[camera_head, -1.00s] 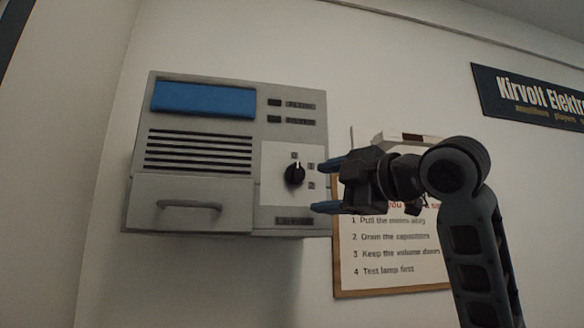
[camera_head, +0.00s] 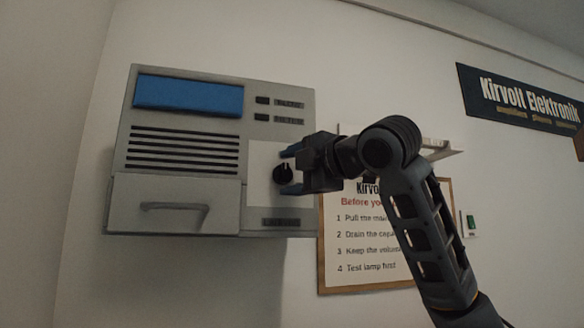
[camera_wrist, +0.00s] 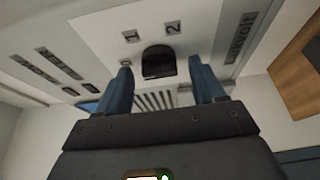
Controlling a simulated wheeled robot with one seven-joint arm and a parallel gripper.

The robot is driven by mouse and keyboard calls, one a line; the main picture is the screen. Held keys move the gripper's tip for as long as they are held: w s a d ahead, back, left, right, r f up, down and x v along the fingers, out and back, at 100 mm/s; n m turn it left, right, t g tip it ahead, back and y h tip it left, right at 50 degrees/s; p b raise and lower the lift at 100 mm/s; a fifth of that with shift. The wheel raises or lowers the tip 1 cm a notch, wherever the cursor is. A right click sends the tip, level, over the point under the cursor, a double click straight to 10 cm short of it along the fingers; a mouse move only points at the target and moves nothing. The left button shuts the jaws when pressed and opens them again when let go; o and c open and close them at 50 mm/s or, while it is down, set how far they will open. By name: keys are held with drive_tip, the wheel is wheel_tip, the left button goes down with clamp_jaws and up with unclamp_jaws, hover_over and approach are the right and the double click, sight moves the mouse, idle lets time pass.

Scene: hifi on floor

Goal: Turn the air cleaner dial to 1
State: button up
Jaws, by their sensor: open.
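The air cleaner (camera_head: 226,108) is a grey wall box with a blue panel and a vent grille. Its black dial (camera_head: 281,174) sits on a pale plate at the right of the front. My gripper (camera_head: 288,171) is open, with one blue finger above the dial and one below it. In the wrist view the dial (camera_wrist: 158,62) lies between the two fingertips (camera_wrist: 160,68), with visible gaps on both sides. The labels 1 (camera_wrist: 130,36) and 2 (camera_wrist: 172,27) show beside it. The dial's pointer cannot be read clearly now.
A drawer front with a handle (camera_head: 175,207) is at the unit's lower left. Two small dark buttons with labels are above the dial. A framed notice (camera_head: 365,285) hangs to the right, partly behind my arm. A dark sign (camera_head: 525,100) is farther right.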

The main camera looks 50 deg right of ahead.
drive_tip(key=shift+w, duration=0.15)
drive_tip(key=shift+c, duration=0.5)
drive_tip(key=c, duration=1)
drive_tip(key=shift+f, duration=0.1)
